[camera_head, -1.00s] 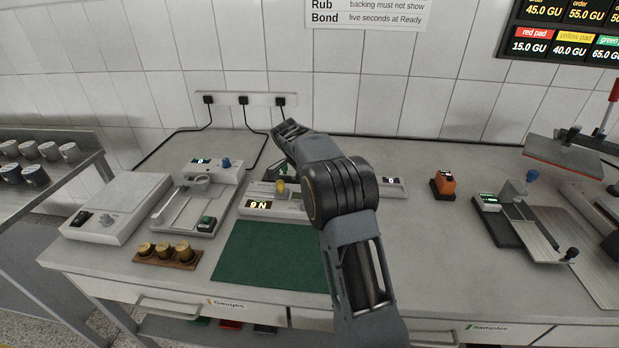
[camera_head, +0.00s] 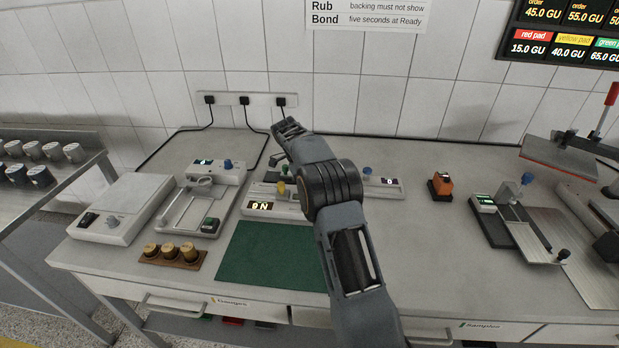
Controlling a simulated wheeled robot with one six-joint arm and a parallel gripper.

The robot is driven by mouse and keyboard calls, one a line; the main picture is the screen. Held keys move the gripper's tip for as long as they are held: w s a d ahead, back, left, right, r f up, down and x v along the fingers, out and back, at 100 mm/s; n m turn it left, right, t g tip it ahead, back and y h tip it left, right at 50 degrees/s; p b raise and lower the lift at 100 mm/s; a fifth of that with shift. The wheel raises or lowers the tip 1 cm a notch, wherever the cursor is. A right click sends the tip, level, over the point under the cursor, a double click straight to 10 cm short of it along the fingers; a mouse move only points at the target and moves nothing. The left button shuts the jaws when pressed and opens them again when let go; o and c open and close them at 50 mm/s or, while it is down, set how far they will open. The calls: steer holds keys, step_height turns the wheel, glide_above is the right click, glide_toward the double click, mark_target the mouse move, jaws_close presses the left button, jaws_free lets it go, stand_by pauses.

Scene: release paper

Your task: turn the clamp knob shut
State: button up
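Several coloured knobs show, and I cannot tell which is the clamp knob. A yellow knob (camera_head: 281,188) and a green knob (camera_head: 284,169) are on the middle tester (camera_head: 285,206), partly behind my arm. One blue knob (camera_head: 227,164) is on the left device, another blue knob (camera_head: 367,170) is just right of my arm, and a third blue knob (camera_head: 526,179) is on the right device. My arm reaches over the middle tester. The end of my arm is above and behind the green knob; its fingers are too small and hidden to judge, and contact cannot be told.
A green mat (camera_head: 265,258) lies in front of the middle tester. Brass weights (camera_head: 170,251) sit in a wooden holder at left.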

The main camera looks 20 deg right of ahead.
stand_by(0.4)
steer(key=o, duration=0.9)
steer(key=p+v, duration=0.3)
steer(key=v, duration=1)
steer(key=shift+w+a+r+p, duration=0.1)
steer(key=shift+w+r+p, duration=0.1)
steer(key=shift+r+p, duration=0.2)
